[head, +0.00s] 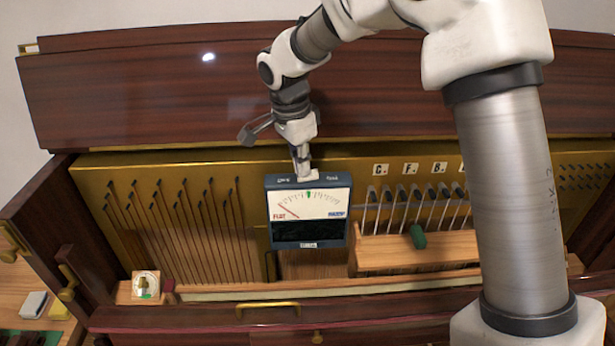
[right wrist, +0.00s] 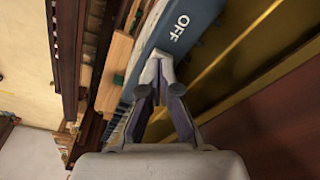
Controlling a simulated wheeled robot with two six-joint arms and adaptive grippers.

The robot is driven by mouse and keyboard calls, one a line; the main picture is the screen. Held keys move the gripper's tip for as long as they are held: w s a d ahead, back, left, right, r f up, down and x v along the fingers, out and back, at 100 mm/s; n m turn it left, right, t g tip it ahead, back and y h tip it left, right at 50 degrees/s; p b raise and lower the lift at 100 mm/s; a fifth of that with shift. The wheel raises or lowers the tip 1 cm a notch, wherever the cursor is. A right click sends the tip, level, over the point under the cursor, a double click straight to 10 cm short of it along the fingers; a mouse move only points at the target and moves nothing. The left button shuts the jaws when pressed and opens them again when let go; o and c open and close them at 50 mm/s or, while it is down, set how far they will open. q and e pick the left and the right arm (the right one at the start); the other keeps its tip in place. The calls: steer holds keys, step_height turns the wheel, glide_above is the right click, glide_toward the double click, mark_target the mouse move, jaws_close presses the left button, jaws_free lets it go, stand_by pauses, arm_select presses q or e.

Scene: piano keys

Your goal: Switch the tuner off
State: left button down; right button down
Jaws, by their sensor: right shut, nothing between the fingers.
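The tuner (head: 310,232) is a dark blue box with a white needle dial, standing upright in the middle of the open piano in the head view. Its needle leans left toward FLAT, and a small green mark shows at the top of the dial. Its top face carries small labels; in the right wrist view the blue tuner face (right wrist: 205,30) reads OFF. My right gripper (head: 305,174) is shut and empty, its fingertips (right wrist: 156,68) at the tuner's top edge beside the OFF label. I cannot tell whether they touch. The switch itself is not clearly visible, likely hidden by the fingers. My left gripper is not in view.
Rows of tuning pins and strings (head: 180,230) lie left of the tuner. The dark lid (head: 160,95) rises behind.

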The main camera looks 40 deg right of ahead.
steer(key=shift+r+p, duration=3.2)
steer(key=shift+r, duration=0.35)
steer(key=shift+f, duration=0.1)
